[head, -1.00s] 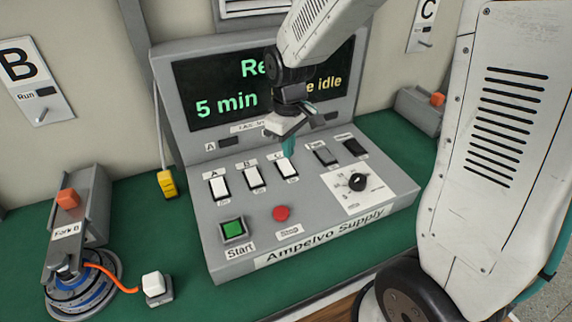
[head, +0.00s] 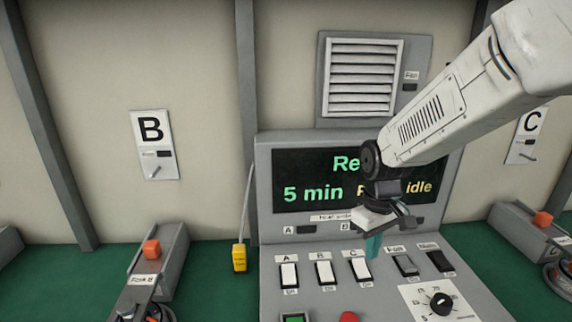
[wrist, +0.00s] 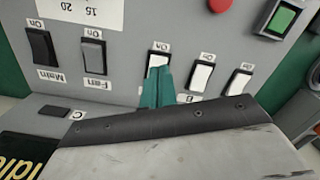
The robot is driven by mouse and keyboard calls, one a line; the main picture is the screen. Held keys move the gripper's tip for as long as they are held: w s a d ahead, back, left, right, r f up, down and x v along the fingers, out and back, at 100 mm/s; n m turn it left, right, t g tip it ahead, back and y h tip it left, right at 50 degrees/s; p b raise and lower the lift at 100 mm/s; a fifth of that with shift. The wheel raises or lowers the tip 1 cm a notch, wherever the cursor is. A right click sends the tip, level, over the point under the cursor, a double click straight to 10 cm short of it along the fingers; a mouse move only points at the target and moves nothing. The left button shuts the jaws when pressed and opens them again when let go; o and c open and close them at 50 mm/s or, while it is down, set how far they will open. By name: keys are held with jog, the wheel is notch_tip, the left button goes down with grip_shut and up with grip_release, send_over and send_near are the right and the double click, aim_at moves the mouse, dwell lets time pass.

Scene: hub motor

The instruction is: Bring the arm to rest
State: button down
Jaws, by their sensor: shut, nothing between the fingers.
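My gripper (head: 373,246) is shut and empty, its teal fingertips together just above switch C (head: 358,269) on the grey control console (head: 270,215). In the wrist view the teal fingers (wrist: 155,88) overlap the lower part of a white rocker switch, switch C (wrist: 159,60); I cannot tell whether they touch it. My arm reaches in from the upper right and covers part of the console's display (head: 300,165), which shows green "5 min" and yellow text ending in "idle".
White switches A (head: 289,275) and B (head: 324,273) stand left of C, dark Fan (head: 405,265) and Main (head: 440,261) switches right. A dial (head: 441,303), red button (head: 348,317) and green start button (head: 294,318) sit lower. An orange-topped fork B stand (head: 152,249) is at left.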

jog(key=s+d+r+m, duration=0.1)
jog(key=s+r, duration=0.3)
jog(key=s, duration=0.3)
jog(key=s+d+r+m+t, duration=0.1)
jog(key=s+r+m, duration=0.1)
jog(key=s+r, duration=0.2)
jog(key=s+d+r+m+t, duration=0.1)
jog(key=s+r, duration=0.3)
jog(key=s, duration=0.6)
jog(key=shift+s+m, duration=0.15)
jog(key=shift+m, duration=0.35)
